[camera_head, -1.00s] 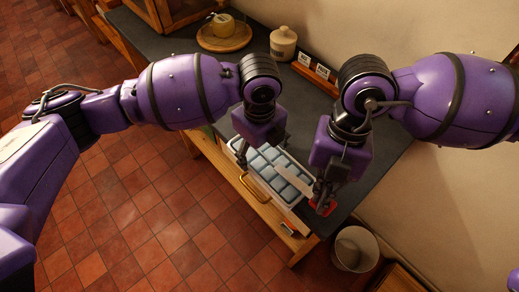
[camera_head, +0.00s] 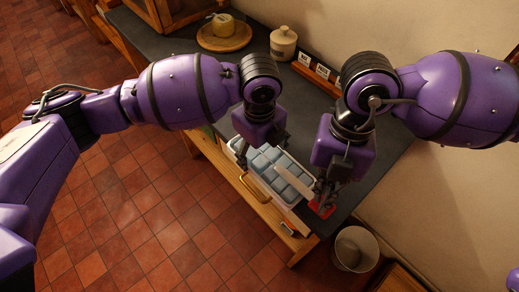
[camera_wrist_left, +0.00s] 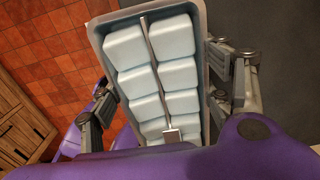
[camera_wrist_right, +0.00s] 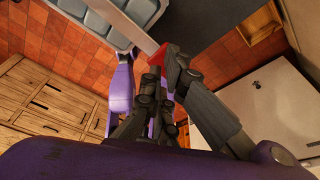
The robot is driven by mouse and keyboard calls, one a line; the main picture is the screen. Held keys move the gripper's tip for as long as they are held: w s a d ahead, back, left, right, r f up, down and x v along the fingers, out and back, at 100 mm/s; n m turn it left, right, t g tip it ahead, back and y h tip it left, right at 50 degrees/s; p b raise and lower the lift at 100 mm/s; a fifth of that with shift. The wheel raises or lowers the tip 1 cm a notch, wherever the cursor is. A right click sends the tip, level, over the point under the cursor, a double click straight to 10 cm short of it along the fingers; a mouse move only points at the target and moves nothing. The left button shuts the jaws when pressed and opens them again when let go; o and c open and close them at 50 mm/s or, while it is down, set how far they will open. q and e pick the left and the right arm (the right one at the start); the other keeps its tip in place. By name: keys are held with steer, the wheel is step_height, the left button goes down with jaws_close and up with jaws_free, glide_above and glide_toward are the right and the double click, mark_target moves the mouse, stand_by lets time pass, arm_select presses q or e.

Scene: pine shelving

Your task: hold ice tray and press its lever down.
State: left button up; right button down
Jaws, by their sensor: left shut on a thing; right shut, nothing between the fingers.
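The ice tray (camera_head: 263,184) is a pale grey tray of bluish ice cubes at the counter's front edge. In the left wrist view the ice tray (camera_wrist_left: 201,28) runs away from my gripper. My left gripper (camera_head: 262,150) is shut across the tray's near end, a finger on each side. The lever (camera_head: 292,178) is a light metal bar along the tray's middle, with a red end (camera_head: 322,209). My right gripper (camera_head: 319,198) is shut and empty, close over the red end. In the right wrist view the lever (camera_wrist_right: 158,54) meets the fingertips; exact contact is unclear.
The dark counter (camera_head: 220,85) holds a round board (camera_head: 224,42) with a yellow item, a lidded jar (camera_head: 283,42) and a small rack of labelled cards (camera_head: 318,70). A bin (camera_head: 354,249) stands on the floor beside the counter's end. Tiled floor lies open in front.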

arm_select(q)
steer(key=shift+a, duration=0.1)
arm_select(e)
step_height(320, 180, up, 7)
steer(key=shift+r, duration=0.2)
stand_by(0.4)
arm_select(q)
steer(key=o, duration=1.9)
steer(key=shift+o, duration=0.2)
steer(key=shift+r, duration=0.1)
step_height(320, 180, up, 12)
